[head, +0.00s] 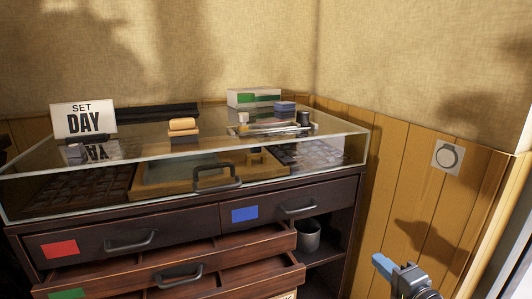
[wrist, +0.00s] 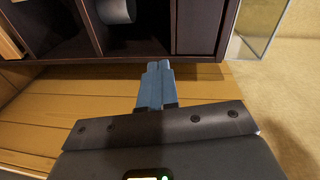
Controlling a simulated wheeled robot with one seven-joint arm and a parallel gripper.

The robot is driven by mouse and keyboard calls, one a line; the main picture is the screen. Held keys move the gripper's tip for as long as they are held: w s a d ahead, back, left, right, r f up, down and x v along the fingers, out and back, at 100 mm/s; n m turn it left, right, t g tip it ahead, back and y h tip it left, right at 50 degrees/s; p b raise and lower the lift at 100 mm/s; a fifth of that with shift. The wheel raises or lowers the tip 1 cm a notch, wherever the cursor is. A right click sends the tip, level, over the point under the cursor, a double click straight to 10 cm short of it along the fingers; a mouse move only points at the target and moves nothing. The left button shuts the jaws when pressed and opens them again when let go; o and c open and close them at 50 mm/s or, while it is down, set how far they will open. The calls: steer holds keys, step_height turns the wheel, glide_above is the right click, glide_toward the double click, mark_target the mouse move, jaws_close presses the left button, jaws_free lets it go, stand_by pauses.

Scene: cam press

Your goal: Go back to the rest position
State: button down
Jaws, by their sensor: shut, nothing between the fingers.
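My gripper (head: 383,264) shows at the lower right of the head view, in front of the wooden wall panels and to the right of the cabinet. Its blue fingers are together and empty. In the wrist view my gripper (wrist: 158,68) points toward the cabinet's open shelves, with its two blue fingers side by side and nothing between them. The fingers appear apart from the cabinet (head: 345,232).
The cabinet has a glass case (head: 190,205) on top. A grey metal cup (head: 307,236) sits on a side shelf. A round wall dial (head: 447,156) is on the right wall.

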steer(key=s+a+f+n+g+h, duration=0.1)
steer(key=s+f+n, duration=0.15)
steer(key=s, duration=0.65)
steer(key=s+a+f+n+h, duration=0.15)
steer(key=s+f, duration=0.25)
steer(key=s, duration=0.5)
steer(key=s+a+f+n+g+h, duration=0.1)
steer(key=s+f+h, duration=0.15)
steer(key=s, duration=0.55)
steer(key=s+a+r+n, duration=0.1)
steer(key=s+r+n, duration=0.2)
steer(key=s, duration=0.7)
steer(key=s+a+r+n+y, duration=0.1)
steer(key=s+a+r+n, duration=0.15)
steer(key=s+r, duration=0.4)
steer(key=s+a+r+n, duration=0.1)
steer(key=s+r+n, duration=0.3)
steer(key=s+r, duration=0.25)
step_height(320, 180, up, 13)
steer(key=p, duration=1.3)
steer(key=shift+m+p, duration=0.3)
steer(key=shift+m, duration=0.05)
